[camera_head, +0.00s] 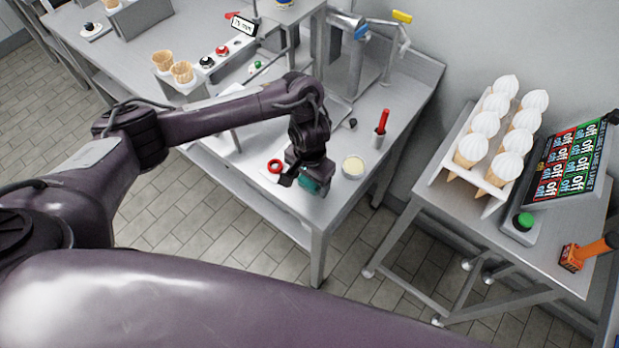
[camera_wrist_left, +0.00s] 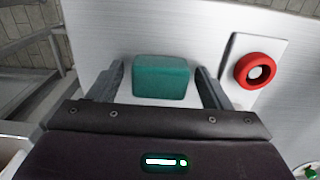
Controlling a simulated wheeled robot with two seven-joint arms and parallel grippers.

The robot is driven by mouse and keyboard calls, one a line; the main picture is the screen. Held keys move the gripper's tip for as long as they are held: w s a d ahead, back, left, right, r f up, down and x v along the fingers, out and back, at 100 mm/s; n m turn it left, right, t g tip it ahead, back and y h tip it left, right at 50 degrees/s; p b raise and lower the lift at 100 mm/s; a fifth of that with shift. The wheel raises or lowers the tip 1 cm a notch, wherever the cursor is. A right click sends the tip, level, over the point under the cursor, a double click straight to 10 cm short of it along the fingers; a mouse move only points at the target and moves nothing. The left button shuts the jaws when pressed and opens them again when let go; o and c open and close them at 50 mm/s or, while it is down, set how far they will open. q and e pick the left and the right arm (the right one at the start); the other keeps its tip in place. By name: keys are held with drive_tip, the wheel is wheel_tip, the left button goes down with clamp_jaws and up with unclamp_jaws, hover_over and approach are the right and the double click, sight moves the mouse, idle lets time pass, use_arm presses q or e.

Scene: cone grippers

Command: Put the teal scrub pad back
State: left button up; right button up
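The teal scrub pad (camera_head: 311,184) is at the near end of the metal table (camera_head: 318,217), partly hidden by my left gripper (camera_head: 302,180) in the head view. In the left wrist view the pad (camera_wrist_left: 161,77) sits between the two fingers of my left gripper (camera_wrist_left: 160,85), with a gap on each side. The gripper is open and not closed on the pad. I cannot tell whether the pad rests on the table. My right gripper is not in view.
A red ring (camera_head: 275,166) on a white plate lies left of the pad. A cream-topped round tub (camera_head: 353,167) and a red-handled tool in a holder (camera_head: 381,128) stand to the right. A second table (camera_head: 451,177) holds a rack of white-topped cones (camera_head: 473,148).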

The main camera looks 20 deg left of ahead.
use_arm(q)
wheel_tip(320, 180, up, 12)
drive_tip(key=p, duration=0.3)
drive_tip(key=shift+r+p, duration=0.2)
drive_tip(key=shift+p, duration=0.2)
idle(0.4)
